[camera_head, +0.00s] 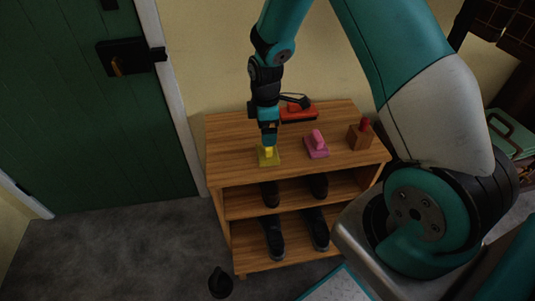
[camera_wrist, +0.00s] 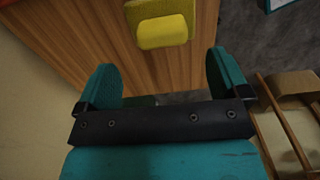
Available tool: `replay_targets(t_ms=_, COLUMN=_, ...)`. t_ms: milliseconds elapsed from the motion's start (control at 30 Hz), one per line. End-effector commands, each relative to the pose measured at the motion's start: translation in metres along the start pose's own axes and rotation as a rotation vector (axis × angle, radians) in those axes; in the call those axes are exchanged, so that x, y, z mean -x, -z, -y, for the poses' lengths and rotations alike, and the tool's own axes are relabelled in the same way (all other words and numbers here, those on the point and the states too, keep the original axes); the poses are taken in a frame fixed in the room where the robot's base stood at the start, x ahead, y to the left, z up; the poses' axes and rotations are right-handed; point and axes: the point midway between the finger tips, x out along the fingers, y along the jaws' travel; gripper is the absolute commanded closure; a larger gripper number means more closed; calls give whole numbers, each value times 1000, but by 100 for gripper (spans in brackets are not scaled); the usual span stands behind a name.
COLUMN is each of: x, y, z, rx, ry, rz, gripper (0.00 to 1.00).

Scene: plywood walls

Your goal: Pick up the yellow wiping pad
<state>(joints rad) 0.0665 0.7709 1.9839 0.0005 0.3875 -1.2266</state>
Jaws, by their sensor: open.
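The yellow wiping pad (camera_head: 270,158) lies on the wooden top of a shoe rack, near its front left corner. It has a raised yellow grip. My gripper (camera_head: 268,141) appears just above it in the head view, pointing down. In the wrist view the pad (camera_wrist: 162,27) shows at the top, past the fingertips and roughly centred between them. My gripper (camera_wrist: 164,76) is open there, with nothing between its teal fingers. In the head view the fingers partly hide the pad's grip, and I cannot tell the exact gap.
On the rack top (camera_head: 230,134) also stand a pink pad (camera_head: 317,146), a red brush-like object (camera_head: 300,113) behind, and a wooden block with a red top (camera_head: 360,136). Dark shoes (camera_head: 272,238) sit on the shelves below. A green door (camera_head: 90,120) is at left.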

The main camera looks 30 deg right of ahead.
Motion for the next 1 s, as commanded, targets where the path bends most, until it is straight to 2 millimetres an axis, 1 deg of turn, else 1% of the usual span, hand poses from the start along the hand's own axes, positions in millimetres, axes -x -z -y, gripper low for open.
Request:
replay_targets(t_ms=33, x=-7, y=0, z=0, rx=0, ry=1, rz=0, gripper=6)
replay_targets(t_ms=167, x=-14, y=0, z=0, rx=0, ry=0, rz=-1, gripper=6)
replay_targets(t_ms=233, x=-21, y=-1, z=1, rx=0, ry=1, rz=0, gripper=6)
replay_targets(t_ms=400, x=-48, y=-4, z=4, rx=0, ry=2, rz=0, gripper=6)
replay_targets(t_ms=500, x=-60, y=-4, z=3, rx=0, ry=2, rz=0, gripper=6)
replay_targets(t_ms=600, x=-64, y=-3, z=3, rx=0, ry=-1, rz=-1, gripper=6)
replay_targets(t_ms=800, x=-64, y=-3, z=3, rx=0, ry=-1, rz=-1, gripper=6)
replay_targets(t_ms=833, x=-64, y=-3, z=3, rx=0, ry=-1, rz=-1, gripper=11)
replay_targets(t_ms=867, x=-64, y=-3, z=3, rx=0, ry=-1, rz=-1, gripper=18)
replay_targets(t_ms=900, x=-64, y=-3, z=3, rx=0, ry=-1, rz=-1, gripper=27)
replay_targets(t_ms=967, x=-64, y=-3, z=3, rx=0, ry=-1, rz=-1, gripper=41)
replay_targets(t_ms=1000, x=-64, y=-3, z=3, rx=0, ry=-1, rz=-1, gripper=50)
